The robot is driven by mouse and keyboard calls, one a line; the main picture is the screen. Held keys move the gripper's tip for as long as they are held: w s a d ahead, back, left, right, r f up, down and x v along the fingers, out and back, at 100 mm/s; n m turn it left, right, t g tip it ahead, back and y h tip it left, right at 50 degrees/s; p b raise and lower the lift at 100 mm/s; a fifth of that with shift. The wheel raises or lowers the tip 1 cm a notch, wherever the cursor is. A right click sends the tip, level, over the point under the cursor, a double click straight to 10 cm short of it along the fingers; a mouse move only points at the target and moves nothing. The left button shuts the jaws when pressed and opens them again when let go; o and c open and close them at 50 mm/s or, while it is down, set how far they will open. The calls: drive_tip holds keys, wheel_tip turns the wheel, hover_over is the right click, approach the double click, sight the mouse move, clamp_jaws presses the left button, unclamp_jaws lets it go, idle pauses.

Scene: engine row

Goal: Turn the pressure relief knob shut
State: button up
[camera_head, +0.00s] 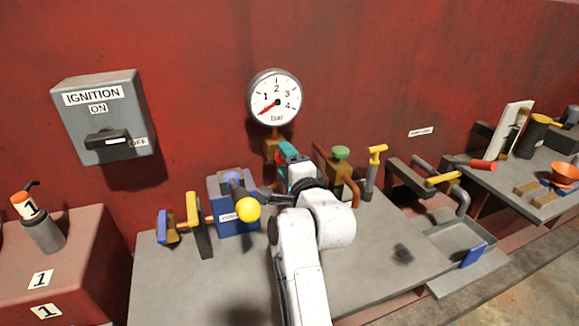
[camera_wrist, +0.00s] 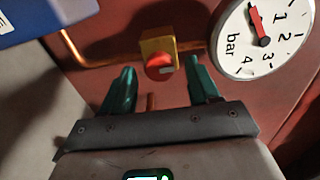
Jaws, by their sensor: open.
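The red round knob (camera_wrist: 160,66) with a pale mark sits on a brass block (camera_wrist: 157,43) in the wrist view. The brass block also shows in the head view (camera_head: 270,148), below the gauge; the knob is hidden there behind my gripper. My gripper (camera_wrist: 160,68) is open, with one teal finger to each side of the knob in the picture. Whether the fingertips reach alongside it or stop short, I cannot tell. In the head view my gripper (camera_head: 287,152) is close to the wall below the gauge.
The pressure gauge (camera_head: 275,98) hangs above, its red needle pointing lower left, below 1. A blue box (camera_head: 234,205) with a yellow ball lever (camera_head: 248,209) stands left of my arm.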

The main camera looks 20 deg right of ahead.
drive_tip(key=s+b, duration=0.2)
drive_tip(key=s, duration=0.8)
drive_tip(key=shift+s, duration=0.35)
